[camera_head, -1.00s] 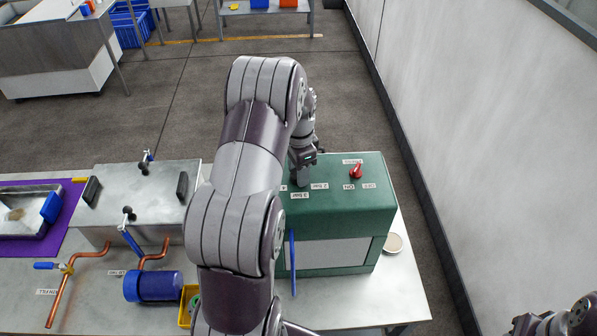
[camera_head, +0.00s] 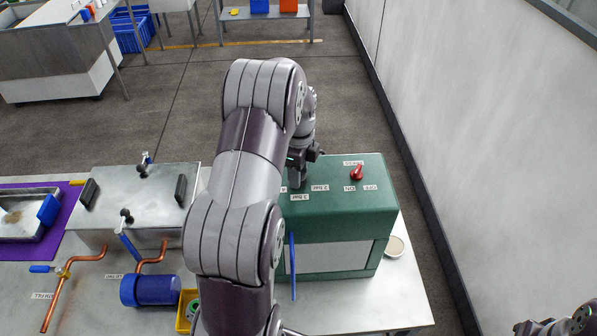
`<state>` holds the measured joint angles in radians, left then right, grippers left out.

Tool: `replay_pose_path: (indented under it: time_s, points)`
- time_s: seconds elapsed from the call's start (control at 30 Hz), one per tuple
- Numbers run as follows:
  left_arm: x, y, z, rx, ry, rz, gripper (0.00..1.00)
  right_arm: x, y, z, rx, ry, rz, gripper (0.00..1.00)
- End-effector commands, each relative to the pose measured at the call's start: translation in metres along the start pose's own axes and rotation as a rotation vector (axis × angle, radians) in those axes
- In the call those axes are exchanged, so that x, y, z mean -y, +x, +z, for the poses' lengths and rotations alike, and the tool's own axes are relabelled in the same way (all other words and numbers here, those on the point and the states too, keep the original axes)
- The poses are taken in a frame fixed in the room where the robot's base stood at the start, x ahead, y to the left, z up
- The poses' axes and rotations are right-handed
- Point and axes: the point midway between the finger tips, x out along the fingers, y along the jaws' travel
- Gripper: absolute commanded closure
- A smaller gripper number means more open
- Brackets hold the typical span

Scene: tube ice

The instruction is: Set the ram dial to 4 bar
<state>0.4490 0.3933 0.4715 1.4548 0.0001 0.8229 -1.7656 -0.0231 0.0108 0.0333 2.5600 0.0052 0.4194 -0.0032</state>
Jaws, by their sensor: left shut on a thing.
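The green machine box (camera_head: 335,222) stands on the table at the right. Its top carries several small bar labels (camera_head: 300,197) at the left and a red switch knob (camera_head: 357,172) at the right, near ON and OFF labels. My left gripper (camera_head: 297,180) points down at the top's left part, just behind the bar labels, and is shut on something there. The ram dial is hidden by the gripper and arm, so its setting cannot be read. Part of my right arm (camera_head: 560,325) shows at the lower right corner; its fingers cannot be made out.
A steel tank (camera_head: 130,205) with black handles, copper pipes (camera_head: 60,295) and a blue cylinder (camera_head: 150,289) stand left of my arm. A blue lever (camera_head: 293,265) is on the box's front. A small round dish (camera_head: 394,245) lies to its right. A wall rises at the right.

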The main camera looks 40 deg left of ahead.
Motion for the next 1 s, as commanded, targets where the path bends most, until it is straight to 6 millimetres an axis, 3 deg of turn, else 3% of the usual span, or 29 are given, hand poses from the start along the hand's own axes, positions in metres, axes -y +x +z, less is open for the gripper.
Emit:
replay_pose_path:
  time_s: [0.77, 0.8, 0.83, 0.87, 1.0]
  points:
    - [0.0021, -0.0029, 0.0006, 0.003, 0.095, -0.008, 0.86, 0.0000, 0.0012, 0.0001, 0.000, 0.000, 0.000, 0.57]
    - [0.0022, -0.0029, 0.0006, 0.003, 0.095, -0.008, 0.46, 0.0000, 0.0012, 0.0001, 0.000, 0.000, 0.000, 0.57]
    - [0.0021, -0.0028, 0.0006, 0.003, 0.094, -0.008, 0.36, 0.0000, 0.0012, 0.0001, 0.000, 0.000, 0.000, 0.57]
    - [0.0020, -0.0026, 0.0006, 0.002, 0.094, -0.008, 0.30, 0.0000, 0.0012, 0.0001, 0.000, 0.000, 0.000, 0.57]
    - [0.0012, -0.0016, 0.0004, 0.001, 0.094, -0.005, 0.30, 0.0000, 0.0013, 0.0001, 0.000, 0.000, 0.000, 0.57]
